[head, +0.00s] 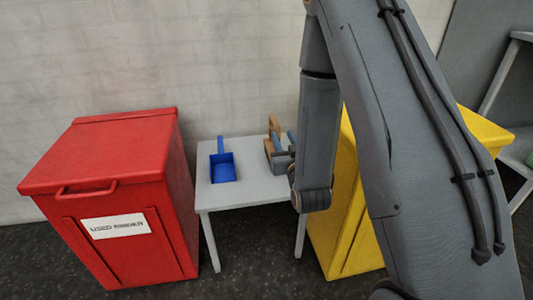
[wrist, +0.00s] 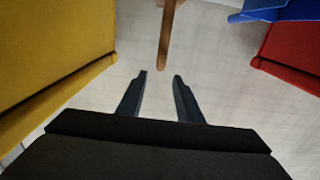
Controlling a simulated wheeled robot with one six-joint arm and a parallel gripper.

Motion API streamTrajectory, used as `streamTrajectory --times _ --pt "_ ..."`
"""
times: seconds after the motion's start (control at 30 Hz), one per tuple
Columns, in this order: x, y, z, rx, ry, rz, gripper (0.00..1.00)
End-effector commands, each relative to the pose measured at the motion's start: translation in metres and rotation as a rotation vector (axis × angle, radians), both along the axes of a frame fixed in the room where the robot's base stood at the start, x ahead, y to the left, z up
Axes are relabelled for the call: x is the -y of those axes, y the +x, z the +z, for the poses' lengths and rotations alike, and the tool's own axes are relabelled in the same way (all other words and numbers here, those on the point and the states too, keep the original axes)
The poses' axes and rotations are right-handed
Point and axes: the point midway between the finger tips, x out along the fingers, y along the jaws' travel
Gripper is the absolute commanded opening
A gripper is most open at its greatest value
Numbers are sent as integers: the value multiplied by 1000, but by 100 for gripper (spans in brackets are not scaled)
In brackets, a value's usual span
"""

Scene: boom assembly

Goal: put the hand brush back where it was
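The hand brush (wrist: 168,30) shows as a brown wooden handle at the top middle of the wrist view; its bristles are out of sight there. In the head view its brown parts (head: 274,124) show beside my gripper, over the back right of the small table. My gripper (wrist: 161,75) is open, its two dark fingers apart. The handle's end lies just ahead of the gap between the fingertips, and neither finger appears to touch it. My gripper also shows in the head view (head: 284,138), partly hidden by my arm. Whether the brush rests on the table is unclear.
A blue dustpan (head: 222,168) lies on the left of the white table (head: 250,190). A red bin (head: 125,185) with a "used binder" label stands left of the table, a yellow bin (head: 350,230) right of it. A pale brick wall (head: 210,60) is behind.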

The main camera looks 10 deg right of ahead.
Motion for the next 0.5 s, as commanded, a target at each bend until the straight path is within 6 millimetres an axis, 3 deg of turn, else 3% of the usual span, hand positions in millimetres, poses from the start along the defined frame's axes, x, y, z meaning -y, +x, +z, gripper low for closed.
streamTrajectory --times 0.13,0.23,0.37,0.5 --pt "-4 0 0 -11 0 6 33" --pt "-22 1 -2 -67 0 34 33" --pt "-67 -2 -10 -224 -7 105 33" --pt "-124 -28 -21 -444 -34 197 33"
